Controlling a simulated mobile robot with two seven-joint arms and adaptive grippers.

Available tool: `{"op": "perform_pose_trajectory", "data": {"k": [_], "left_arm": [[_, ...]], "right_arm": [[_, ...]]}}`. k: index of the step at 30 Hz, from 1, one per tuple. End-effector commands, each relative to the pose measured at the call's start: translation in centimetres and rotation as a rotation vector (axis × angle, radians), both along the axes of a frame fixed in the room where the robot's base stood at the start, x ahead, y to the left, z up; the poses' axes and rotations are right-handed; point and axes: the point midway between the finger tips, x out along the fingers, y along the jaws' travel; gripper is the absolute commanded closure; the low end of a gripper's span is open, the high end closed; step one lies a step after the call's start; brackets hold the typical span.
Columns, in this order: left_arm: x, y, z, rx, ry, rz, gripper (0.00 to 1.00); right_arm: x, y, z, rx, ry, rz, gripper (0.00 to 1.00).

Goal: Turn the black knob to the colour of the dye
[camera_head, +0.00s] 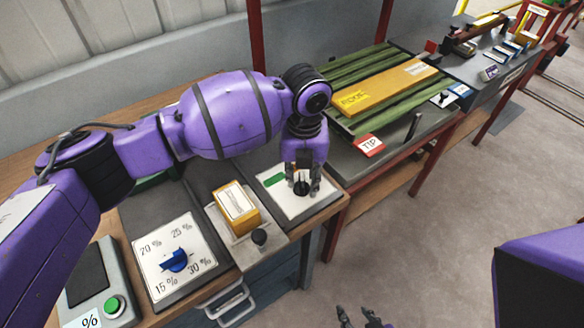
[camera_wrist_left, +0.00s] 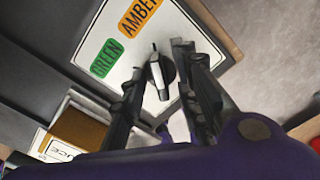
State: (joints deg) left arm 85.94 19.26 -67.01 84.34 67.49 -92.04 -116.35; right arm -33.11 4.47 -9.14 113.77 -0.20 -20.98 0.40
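The black knob (camera_wrist_left: 169,72) sits on a white panel (camera_wrist_left: 88,46) at the table's right end. It has a pale bar across it; I cannot tell which end points. A green label (camera_wrist_left: 106,58) and an amber label (camera_wrist_left: 138,20) show on the panel in the left wrist view; the rest is hidden. My left gripper (camera_head: 302,184) is over the panel, fingers apart on either side of the knob; I cannot tell whether they touch it. My right gripper (camera_head: 360,318) shows only partly at the bottom edge, fingers apart, away from the table. I cannot make out any dye.
Further left are a blue dial (camera_head: 174,261) and a screen box with a green button (camera_head: 113,306). A green slatted rack (camera_head: 350,66) stands beyond the panel.

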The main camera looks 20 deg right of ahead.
Motion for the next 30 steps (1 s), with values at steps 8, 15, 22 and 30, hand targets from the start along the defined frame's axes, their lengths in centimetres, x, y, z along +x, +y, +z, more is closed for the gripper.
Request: {"op": "perform_pose_trajectory", "data": {"k": [8,15,22,30], "left_arm": [[0.0,0.0,0.2,0.000,-0.001,0.001,0.71],[0.1,0.0,3.8,-0.002,-0.005,0.000,0.71],[0.1,0.0,8.7,-0.001,-0.004,0.000,0.71],[0.0,0.0,11.7,0.000,0.000,0.001,0.71]], "right_arm": [[-0.2,0.0,0.0,-0.001,0.005,0.003,0.60],[-0.2,0.0,0.0,-0.001,0.003,0.002,0.60],[-0.1,0.0,0.0,-0.001,0.003,0.002,0.60],[-0.1,0.0,-0.1,-0.001,0.003,0.001,0.60]]}}
